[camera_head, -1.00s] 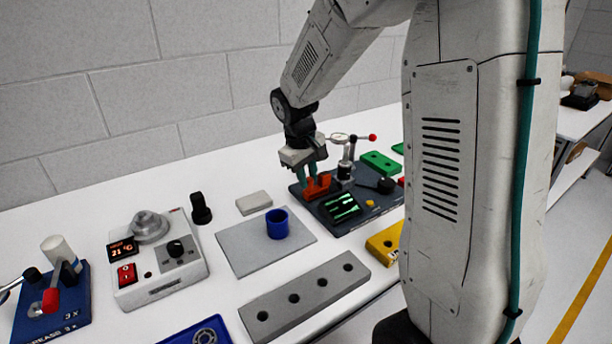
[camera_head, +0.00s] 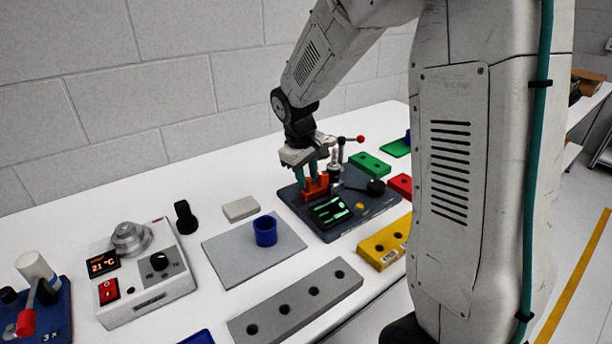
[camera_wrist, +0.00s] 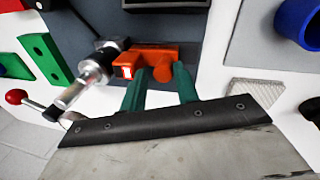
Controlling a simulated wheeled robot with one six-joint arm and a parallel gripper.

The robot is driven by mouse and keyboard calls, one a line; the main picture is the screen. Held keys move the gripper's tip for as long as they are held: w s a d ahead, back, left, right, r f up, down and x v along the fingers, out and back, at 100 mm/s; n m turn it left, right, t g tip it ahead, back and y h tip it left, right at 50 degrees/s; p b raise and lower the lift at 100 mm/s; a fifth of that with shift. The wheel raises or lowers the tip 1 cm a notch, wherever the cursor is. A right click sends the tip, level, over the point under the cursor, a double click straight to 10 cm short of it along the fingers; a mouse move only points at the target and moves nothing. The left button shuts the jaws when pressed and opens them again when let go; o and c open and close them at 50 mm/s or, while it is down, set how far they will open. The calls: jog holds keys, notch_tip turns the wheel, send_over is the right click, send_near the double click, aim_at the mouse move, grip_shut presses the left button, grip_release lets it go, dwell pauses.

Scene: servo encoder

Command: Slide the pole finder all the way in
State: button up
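The orange-red part (camera_head: 315,190), which I take to be the pole finder, sits at the back left of the dark encoder station (camera_head: 372,208). It also shows in the wrist view (camera_wrist: 131,66), beside a silver and black cylindrical unit (camera_wrist: 88,82). My gripper (camera_head: 313,180) points down at the orange part. In the wrist view, the teal fingertips of my gripper (camera_wrist: 161,70) stand on either side of its raised middle. Whether they press on it is not clear. The orange part's far end and its seat are partly hidden.
A red-knobbed lever (camera_head: 360,139) rises behind the cylinder unit. A lit green screen (camera_head: 330,211) is at the station's front. A grey plate with a blue cup (camera_head: 265,231) lies to the left. Green (camera_head: 370,164), red (camera_head: 400,185) and yellow (camera_head: 375,253) blocks lie right.

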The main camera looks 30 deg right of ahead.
notch_tip(320, 180, up, 8)
jog(key=a, duration=0.1)
jog(key=shift+s+a+f, duration=0.15)
jog(key=shift+s+a, duration=0.05)
dwell(0.6)
jog(key=s+a+r+m+y, duration=0.1)
jog(key=s+a, duration=0.3)
jog(key=s, duration=1)
jog(key=s+a+r+m+y, duration=0.1)
jog(key=s+a+r+m, duration=0.1)
jog(key=s, duration=1.2)
jog(key=shift+s+a+r+t, duration=0.4)
jog(key=shift+a+r, duration=0.2)
jog(key=shift+a, duration=0.35)
